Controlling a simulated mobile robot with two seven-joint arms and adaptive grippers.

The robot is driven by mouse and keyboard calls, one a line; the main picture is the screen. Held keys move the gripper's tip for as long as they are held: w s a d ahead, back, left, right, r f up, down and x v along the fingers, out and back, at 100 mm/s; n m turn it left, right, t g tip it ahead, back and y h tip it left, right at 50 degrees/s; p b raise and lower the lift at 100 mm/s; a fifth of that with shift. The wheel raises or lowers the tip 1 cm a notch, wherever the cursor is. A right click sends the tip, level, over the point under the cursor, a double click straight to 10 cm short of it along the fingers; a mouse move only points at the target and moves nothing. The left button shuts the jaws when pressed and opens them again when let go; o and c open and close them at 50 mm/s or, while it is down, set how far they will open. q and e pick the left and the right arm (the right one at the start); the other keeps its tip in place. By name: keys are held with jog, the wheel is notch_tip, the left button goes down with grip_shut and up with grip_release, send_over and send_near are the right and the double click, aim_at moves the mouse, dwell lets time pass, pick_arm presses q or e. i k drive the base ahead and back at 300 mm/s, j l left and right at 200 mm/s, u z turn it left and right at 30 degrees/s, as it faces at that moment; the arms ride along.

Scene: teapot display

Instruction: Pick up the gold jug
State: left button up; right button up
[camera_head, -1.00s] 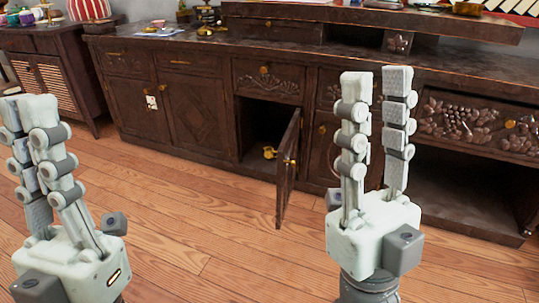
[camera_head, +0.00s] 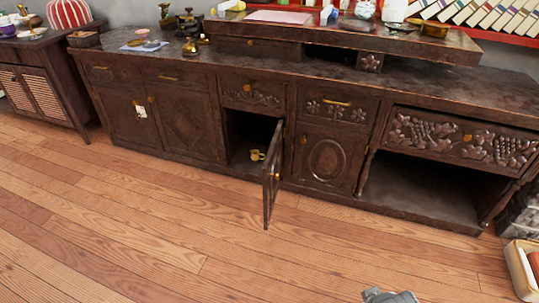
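The small gold jug (camera_head: 257,155) is inside the open lower compartment of the long dark cabinet (camera_head: 205,160), near its front right edge. The compartment's door (camera_head: 271,180) is swung out and stands just right of the jug, partly beside it. No gripper is near the jug. A grey part of my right arm or gripper (camera_head: 390,296) shows at the bottom edge; its fingers cannot be made out. My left gripper is out of view.
The wooden floor (camera_head: 150,220) before the cabinet is clear. A right-hand open bay (camera_head: 425,195) sits under a carved drawer. A pale box (camera_head: 518,270) stands at the lower right. Small pots (camera_head: 190,47) stand on the countertop, and a side cabinet (camera_head: 45,85) is at the left.

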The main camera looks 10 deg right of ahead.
aim_at(255, 153)
jog(key=z, duration=0.4)
jog(key=i+j+z, duration=0.1)
jog(key=z, duration=0.25)
jog(key=j+z, duration=0.1)
jog(key=z, duration=0.3)
jog(key=j+z, duration=0.1)
jog(key=z, duration=0.25)
jog(key=j+z, duration=0.9)
jog(key=j, duration=0.2)
jog(key=k+j+z, duration=0.15)
jog(key=j, duration=0.2)
jog(key=j+z, duration=0.15)
jog(key=j, duration=0.25)
jog(key=k+j+z, duration=0.15)
jog(key=k+j, duration=0.1)
jog(key=j, duration=0.2)
jog(key=k+j, duration=0.15)
jog(key=j, duration=0.2)
jog(key=k+j+z, duration=0.1)
jog(key=j, duration=0.2)
jog(key=k+j, duration=0.15)
jog(key=j, duration=0.15)
